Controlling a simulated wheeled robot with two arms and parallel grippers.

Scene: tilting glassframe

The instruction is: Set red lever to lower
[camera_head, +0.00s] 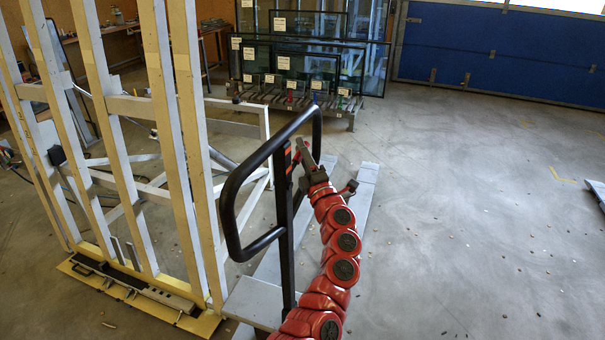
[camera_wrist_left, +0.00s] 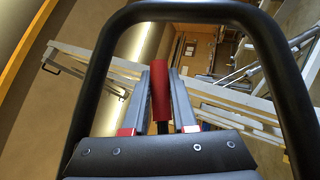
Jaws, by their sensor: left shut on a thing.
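The red lever (camera_wrist_left: 161,90) stands between the two fingers of my left gripper (camera_wrist_left: 160,100) in the left wrist view, inside the black handle loop (camera_wrist_left: 272,40). My right gripper is not in view.
The pallet jack's grey forks (camera_head: 366,182) lie low on the floor. A tall white and yellow frame (camera_head: 180,130) stands close on the left. A rack with glass panes (camera_head: 310,65) stands at the back. The floor on the right is mostly clear.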

